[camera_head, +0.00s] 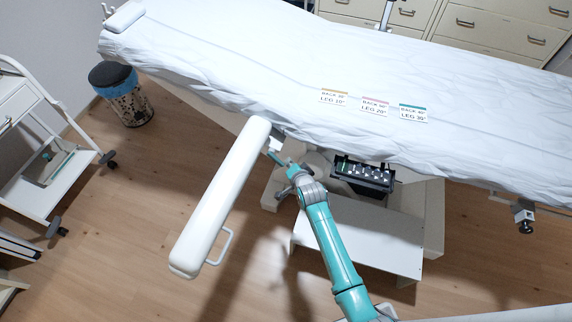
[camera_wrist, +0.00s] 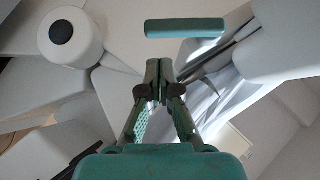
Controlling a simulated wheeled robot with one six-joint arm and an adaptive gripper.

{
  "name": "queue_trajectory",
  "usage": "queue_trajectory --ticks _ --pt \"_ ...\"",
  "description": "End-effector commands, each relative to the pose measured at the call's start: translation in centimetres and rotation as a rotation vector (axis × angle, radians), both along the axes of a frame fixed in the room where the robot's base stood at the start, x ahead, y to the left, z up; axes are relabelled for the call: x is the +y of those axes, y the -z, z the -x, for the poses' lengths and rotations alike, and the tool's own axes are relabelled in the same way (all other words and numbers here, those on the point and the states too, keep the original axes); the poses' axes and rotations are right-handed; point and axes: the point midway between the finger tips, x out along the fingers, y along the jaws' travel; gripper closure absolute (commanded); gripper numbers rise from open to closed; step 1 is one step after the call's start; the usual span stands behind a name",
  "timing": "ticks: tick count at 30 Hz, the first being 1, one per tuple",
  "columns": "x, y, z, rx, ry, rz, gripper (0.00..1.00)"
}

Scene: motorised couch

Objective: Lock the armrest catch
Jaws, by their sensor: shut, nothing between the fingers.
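The armrest (camera_head: 220,200) is a long white padded bar with a white loop handle, jutting out from the near side of the couch (camera_head: 230,70). My gripper (camera_head: 276,157) is beside the armrest's couch end, low under the couch edge. In the wrist view my gripper (camera_wrist: 159,68) is shut, with its fingertips together and nothing between them. A teal bar (camera_wrist: 185,28), which looks like the catch handle, lies across the view just beyond the fingertips. I cannot tell whether they touch. The catch is not clear in the head view.
A black control panel (camera_head: 363,174) hangs under the couch edge, right of my arm. A white step (camera_head: 360,240) stands below it. A white round part with a dark centre (camera_wrist: 62,32) is at the wrist view's upper left. A bin (camera_head: 123,95) and a trolley (camera_head: 45,150) stand left.

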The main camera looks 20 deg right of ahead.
Motion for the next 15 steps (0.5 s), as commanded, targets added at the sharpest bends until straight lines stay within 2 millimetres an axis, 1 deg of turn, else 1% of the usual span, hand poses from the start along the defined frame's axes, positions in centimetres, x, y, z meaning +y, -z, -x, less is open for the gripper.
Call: queue_trajectory --ticks 3,6,15 --pt "0.8 1.0 -0.6 0.001 -0.001 0.0 1.0" --pt "1.2 1.4 -0.9 -0.001 -0.001 0.001 1.0" --pt "1.4 1.6 -1.0 -0.001 0.0 0.0 1.0"
